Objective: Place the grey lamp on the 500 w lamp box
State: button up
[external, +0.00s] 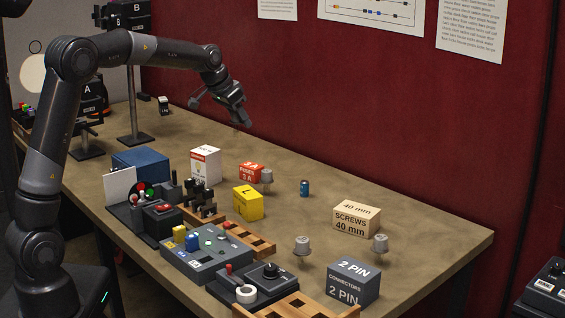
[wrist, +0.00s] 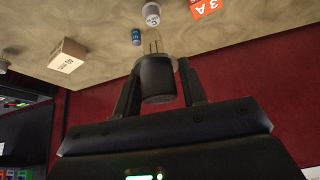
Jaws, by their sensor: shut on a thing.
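My gripper (external: 236,108) is raised above the back of the table. In the wrist view its two fingers (wrist: 160,84) are shut on a dark grey cylindrical lamp (wrist: 158,82) with thin prongs or wires at its far end. In the external view the held lamp is too small to make out clearly. A white box with an orange-red band (external: 205,166) stands on the table below and left of the gripper; it looks like the lamp box, but its wattage is too small to read. The held lamp is in the air, apart from the box.
Light grey-capped pieces stand by the red fuse box (external: 251,172), in front of the screws box (external: 356,219) and near the connectors box (external: 353,281). A yellow box (external: 248,203), blue can (external: 304,188) and control panel (external: 206,250) are also there. The back right table is clear.

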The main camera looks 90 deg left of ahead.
jog(key=s+a+r, duration=0.2)
jog(key=s+a, duration=0.2)
jog(key=s, duration=0.2)
send_over(208, 149)
notch_tip(208, 149, down, 7)
jog(key=shift+f+n, duration=0.4)
jog(key=shift+f, duration=1.4)
jog(key=shift+f, duration=0.1)
jog(key=o, duration=1)
